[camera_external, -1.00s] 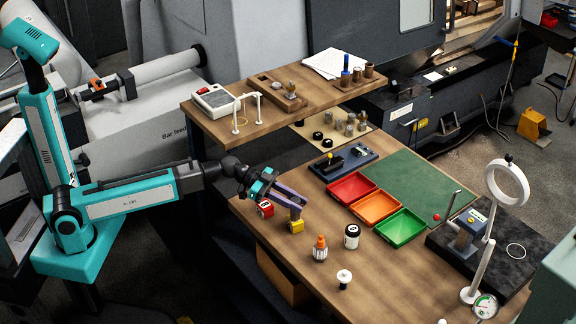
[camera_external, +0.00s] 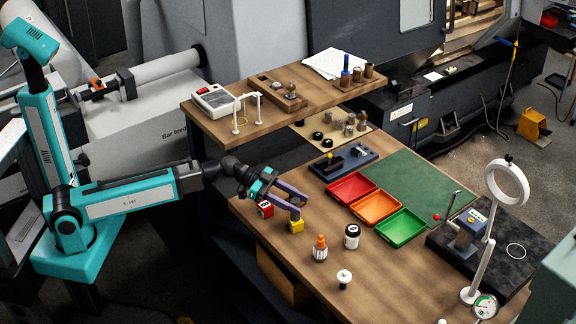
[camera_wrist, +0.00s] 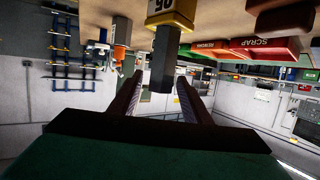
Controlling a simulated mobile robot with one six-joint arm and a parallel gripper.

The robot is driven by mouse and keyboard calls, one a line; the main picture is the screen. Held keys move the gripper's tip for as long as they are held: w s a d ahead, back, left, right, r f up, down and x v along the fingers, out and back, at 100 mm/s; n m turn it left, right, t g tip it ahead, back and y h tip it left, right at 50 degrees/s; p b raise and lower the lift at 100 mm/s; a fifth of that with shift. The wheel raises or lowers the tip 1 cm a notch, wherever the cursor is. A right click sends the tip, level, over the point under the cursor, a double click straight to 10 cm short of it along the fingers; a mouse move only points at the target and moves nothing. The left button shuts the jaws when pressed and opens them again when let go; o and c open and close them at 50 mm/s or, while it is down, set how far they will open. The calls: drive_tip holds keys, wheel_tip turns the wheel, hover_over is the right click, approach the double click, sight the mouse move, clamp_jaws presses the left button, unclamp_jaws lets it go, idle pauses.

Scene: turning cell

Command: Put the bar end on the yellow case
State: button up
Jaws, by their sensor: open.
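The yellow case (camera_external: 297,226) stands near the bench's left edge in the external view. The wrist view is upside down and shows the yellow case (camera_wrist: 174,15) at its top edge. The bar end (camera_wrist: 161,65), a dark grey block, sits against the case's upper face, between my two fingers. My gripper (camera_external: 294,207) is just above the case. In the wrist view my gripper (camera_wrist: 160,90) is open, with a gap on both sides of the bar end.
A red case (camera_external: 265,209) stands close behind and left of my gripper. An orange-capped bottle (camera_external: 320,248), a dark jar (camera_external: 352,237) and a white-topped plunger (camera_external: 344,279) stand nearby. Red (camera_external: 352,187), orange (camera_external: 373,207) and green (camera_external: 401,227) trays lie to the right.

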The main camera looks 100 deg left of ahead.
drive_tip(key=s+a+b, duration=0.2)
drive_tip(key=s+b, duration=0.2)
drive_tip(key=s, duration=0.3)
drive_tip(key=shift+s+r, duration=0.25)
drive_tip(key=shift+s, duration=0.05)
drive_tip(key=shift+b, duration=0.35)
drive_tip(key=s+b, duration=0.1)
drive_tip(key=b, duration=0.2)
drive_tip(key=s+b, duration=0.1)
drive_tip(key=b, duration=0.3)
drive_tip(key=shift+a+b, duration=0.25)
drive_tip(key=shift+b, duration=0.05)
drive_tip(key=shift+s+a+r+b, duration=0.1)
drive_tip(key=shift+s+a+b, duration=0.1)
drive_tip(key=shift+s+b, duration=0.7)
drive_tip(key=shift+s+a+f+b, duration=0.1)
drive_tip(key=shift+s+a+b, duration=0.1)
drive_tip(key=shift+s+b, duration=0.7)
drive_tip(key=shift+s+a+r+b, duration=0.15)
drive_tip(key=shift+s+b, duration=0.35)
drive_tip(key=shift+b, duration=0.7)
drive_tip(key=shift+s+a, duration=0.1)
